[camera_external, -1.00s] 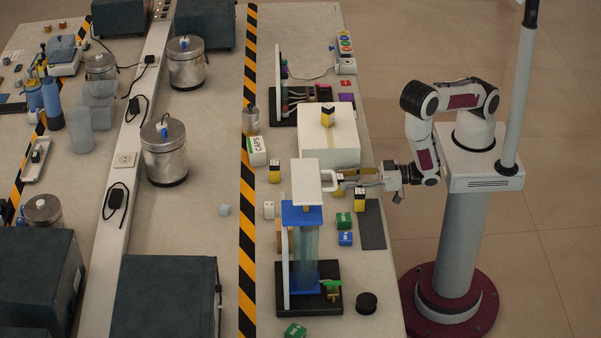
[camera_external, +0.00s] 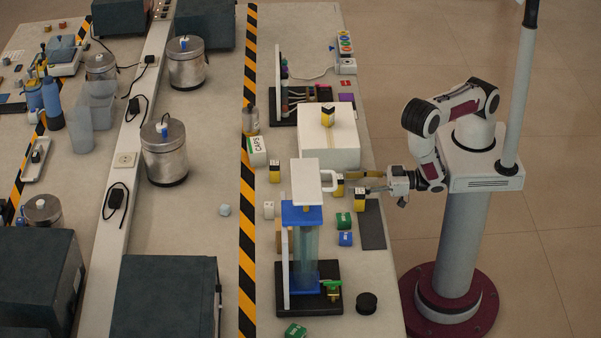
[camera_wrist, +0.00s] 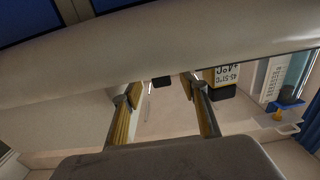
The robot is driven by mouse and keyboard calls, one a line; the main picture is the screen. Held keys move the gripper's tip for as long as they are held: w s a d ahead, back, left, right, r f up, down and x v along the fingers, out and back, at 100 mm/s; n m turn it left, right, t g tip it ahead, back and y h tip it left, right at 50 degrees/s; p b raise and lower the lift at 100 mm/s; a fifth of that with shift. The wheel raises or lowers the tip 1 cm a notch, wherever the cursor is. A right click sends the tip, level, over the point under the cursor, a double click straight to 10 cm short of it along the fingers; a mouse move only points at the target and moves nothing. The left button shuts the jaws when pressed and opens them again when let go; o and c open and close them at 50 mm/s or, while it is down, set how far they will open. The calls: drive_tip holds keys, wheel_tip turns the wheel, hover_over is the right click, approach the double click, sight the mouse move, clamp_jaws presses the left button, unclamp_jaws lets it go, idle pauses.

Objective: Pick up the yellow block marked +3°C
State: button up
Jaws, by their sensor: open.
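My gripper (camera_external: 363,182) is open and empty, with its fingers pointing left over the right part of the bench. In the wrist view its two fingers (camera_wrist: 160,94) are spread with a clear gap. Another yellow-and-black block (camera_external: 360,201) stands just in front of the fingers. In the wrist view a labelled yellow block (camera_wrist: 228,74) appears upside down, right of the right finger and outside the gap; its label looks like +4°C. I cannot make out a +3°C mark on any block.
A white box (camera_external: 330,152) stands behind the gripper, with a yellow-and-black piece on top. Left is a blue-and-clear column apparatus (camera_external: 304,240) with a white handled top.

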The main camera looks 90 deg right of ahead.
sight(341, 182)
drive_tip(key=shift+w, duration=2.35)
clamp_jaws()
